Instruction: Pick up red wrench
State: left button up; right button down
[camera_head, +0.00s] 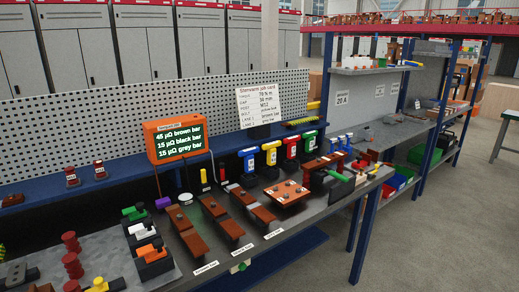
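Several upright T-shaped tools stand in a row along the back of the workbench (330,207). The red one (291,147), which looks like the red wrench, has a pale label on its front. It stands between a yellow tool (270,152) on its left and a green tool (309,141) on its right. A blue tool (248,159) stands at the left end of the row. Neither of my grippers is in view.
Brown bars (187,232) and a copper plate with bolts (287,193) lie in front of the tools. An orange meter (174,141) and a job card (259,104) stand behind. Red stacked insulators (72,257) are front left. Open floor lies right.

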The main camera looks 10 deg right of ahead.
aim_at(290, 141)
jog(key=i+l+u, duration=0.15)
jog(key=l, duration=0.15)
jog(key=i+l+u, duration=0.35)
jog(key=l, duration=0.25)
jog(key=i+l+u, duration=0.2)
jog(key=l, duration=0.15)
jog(key=l+u, duration=0.15)
jog(key=l, duration=0.2)
